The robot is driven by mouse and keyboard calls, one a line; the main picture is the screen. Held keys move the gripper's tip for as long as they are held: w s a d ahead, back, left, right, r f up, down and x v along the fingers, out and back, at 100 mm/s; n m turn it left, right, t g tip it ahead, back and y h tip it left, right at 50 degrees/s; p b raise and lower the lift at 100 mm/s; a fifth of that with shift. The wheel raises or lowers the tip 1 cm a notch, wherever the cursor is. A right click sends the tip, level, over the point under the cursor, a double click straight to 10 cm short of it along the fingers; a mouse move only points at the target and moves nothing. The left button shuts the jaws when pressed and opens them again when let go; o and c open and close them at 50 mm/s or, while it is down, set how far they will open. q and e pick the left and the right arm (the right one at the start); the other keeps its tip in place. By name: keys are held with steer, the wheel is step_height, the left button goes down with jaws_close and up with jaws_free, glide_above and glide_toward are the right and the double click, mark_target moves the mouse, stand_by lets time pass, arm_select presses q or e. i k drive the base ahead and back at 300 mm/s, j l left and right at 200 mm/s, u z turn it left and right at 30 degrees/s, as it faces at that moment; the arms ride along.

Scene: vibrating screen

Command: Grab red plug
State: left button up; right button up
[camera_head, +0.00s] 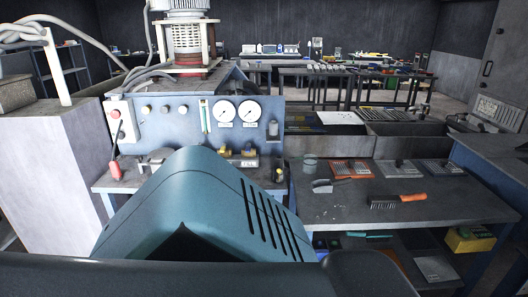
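A small red piece that looks like the red plug (116,171) is at the left end of the blue bench, below the control panel. It seems to hang or stand at the bench's left edge; I cannot tell which. A red button (115,114) sits on a pale box above it. The blue control panel (180,122) carries two round white gauges (237,113) and several knobs. Neither of my grippers shows in this view, so whether they are open or shut is hidden. A large teal body part of mine covers the lower middle and part of the bench.
A dark worktable (340,205) on the right holds an orange-handled brush (398,201), a grey cup (310,163) and several trays. A pale block (50,170) stands left of the bench. A yellow bin (470,239) is under the table. A motor (187,38) rises behind the panel.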

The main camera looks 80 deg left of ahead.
mark_target(114, 166)
steer(key=u, duration=0.9)
steer(key=l+u, duration=0.1)
steer(key=u, duration=0.35)
steer(key=k+u, duration=0.1)
steer(key=u, duration=1.75)
steer(key=k+u, duration=0.1)
steer(key=u, duration=0.35)
steer(key=i+l, duration=0.2)
steer(key=i, duration=0.3)
steer(key=i+l+z, duration=0.1)
steer(key=i, duration=0.35)
steer(key=i+l, duration=0.3)
steer(key=i, duration=0.2)
steer(key=i+l+z, duration=0.1)
steer(key=i, duration=0.4)
